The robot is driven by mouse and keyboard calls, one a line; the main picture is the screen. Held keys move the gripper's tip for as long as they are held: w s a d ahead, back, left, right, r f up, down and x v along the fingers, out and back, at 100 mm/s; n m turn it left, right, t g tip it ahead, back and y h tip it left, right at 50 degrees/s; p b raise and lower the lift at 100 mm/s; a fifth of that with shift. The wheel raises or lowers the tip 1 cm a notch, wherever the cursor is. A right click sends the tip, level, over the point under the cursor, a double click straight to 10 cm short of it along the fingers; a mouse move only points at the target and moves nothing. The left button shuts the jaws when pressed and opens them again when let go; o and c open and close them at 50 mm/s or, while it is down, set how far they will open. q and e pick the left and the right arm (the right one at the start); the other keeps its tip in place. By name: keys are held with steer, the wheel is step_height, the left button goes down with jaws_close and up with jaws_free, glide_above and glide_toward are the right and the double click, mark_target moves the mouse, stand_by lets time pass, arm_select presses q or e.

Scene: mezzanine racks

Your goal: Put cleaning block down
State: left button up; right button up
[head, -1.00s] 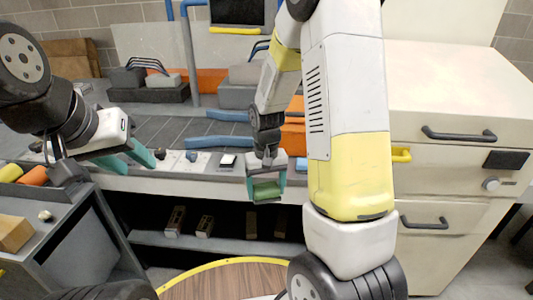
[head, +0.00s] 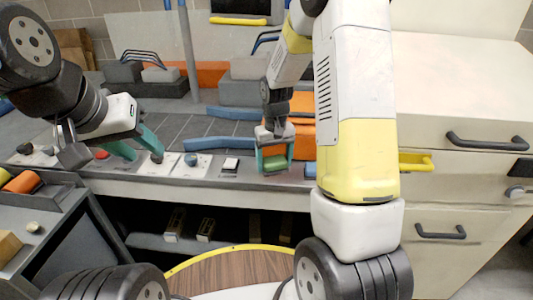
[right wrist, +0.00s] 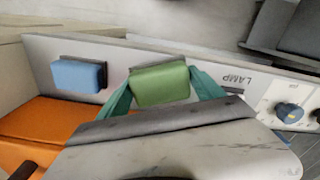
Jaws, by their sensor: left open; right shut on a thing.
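The green cleaning block (head: 274,164) is between the teal fingers of my right gripper (head: 274,168), which is shut on it. Block and gripper are at the light control panel along the bench's front edge. In the right wrist view the green block (right wrist: 160,83) lies level across the fingertips, over the panel, beside a blue block (right wrist: 78,75). I cannot tell whether the green block touches the panel. My left gripper (head: 142,151) is open and empty, above the panel's left part.
The panel carries a blue dial (head: 191,159), a white switch (head: 231,163) and a red button (head: 102,154). An orange box (head: 301,128) stands behind my right gripper. A cream cabinet (head: 455,110) with handles is at right. A grey cart (head: 62,205) is at left.

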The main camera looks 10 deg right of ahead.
mark_target(275, 156)
steer(key=shift+w+d+f, duration=0.1)
steer(key=shift+w+d, duration=0.15)
steer(key=shift+w, duration=0.5)
steer(key=shift+w+d+f, duration=0.1)
steer(key=shift+w+d, duration=0.15)
steer(key=shift+w, duration=0.5)
steer(key=shift+s+f, duration=0.1)
steer(key=shift+f, duration=1.6)
steer(key=shift+f, duration=0.15)
steer(key=o, duration=1.3)
